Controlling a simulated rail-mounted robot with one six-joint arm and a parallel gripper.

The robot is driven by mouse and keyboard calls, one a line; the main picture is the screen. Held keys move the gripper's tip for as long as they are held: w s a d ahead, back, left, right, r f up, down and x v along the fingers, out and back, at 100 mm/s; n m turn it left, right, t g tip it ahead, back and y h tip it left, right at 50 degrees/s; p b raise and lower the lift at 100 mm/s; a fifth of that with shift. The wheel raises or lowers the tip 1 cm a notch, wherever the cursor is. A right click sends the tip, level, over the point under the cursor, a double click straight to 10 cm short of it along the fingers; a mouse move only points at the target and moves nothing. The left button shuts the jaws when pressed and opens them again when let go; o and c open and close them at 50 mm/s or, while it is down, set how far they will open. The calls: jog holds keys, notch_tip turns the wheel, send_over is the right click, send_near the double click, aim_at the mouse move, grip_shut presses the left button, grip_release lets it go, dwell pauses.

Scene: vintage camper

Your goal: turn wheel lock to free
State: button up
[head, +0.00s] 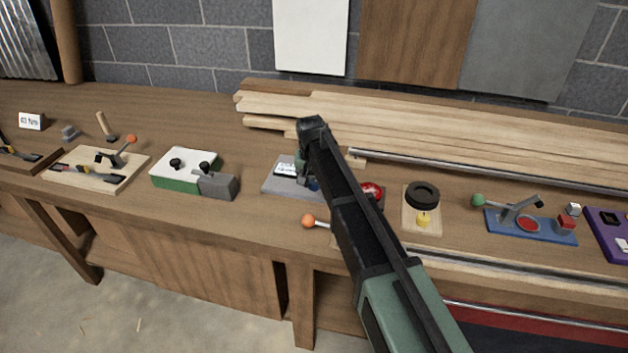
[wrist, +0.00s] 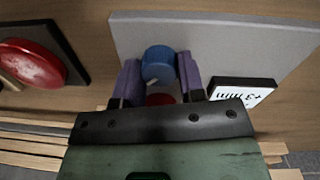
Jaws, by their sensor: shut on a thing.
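A grey plate (head: 272,188) lies on the bench under the end of my arm. In the wrist view the plate (wrist: 215,35) carries a ribbed blue knob (wrist: 158,64) with a pale pointer mark. My gripper (wrist: 158,78) has its two purple fingers on either side of the knob, shut on it. A red part (wrist: 160,99) shows just below the knob, partly hidden by my gripper. In the head view my arm covers most of the knob. I see no lettering marking the lock's free position.
A red button (head: 372,190) on a dark base stands close to the right of my arm. An orange-knobbed lever (head: 309,221) is near the bench front. A green and white box (head: 187,170) stands left. Stacked planks (head: 410,130) lie behind. A board with a black ring (head: 422,195) is right.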

aim_at(313, 183)
jog(key=n, duration=0.4)
jog(key=shift+n, duration=2.6)
jog(key=o, duration=0.9)
jog(key=r+p, duration=1)
jog(key=shift+s+a+r+p, duration=0.15)
jog(key=shift+s+r+p, duration=0.1)
jog(key=shift+r+p, duration=0.15)
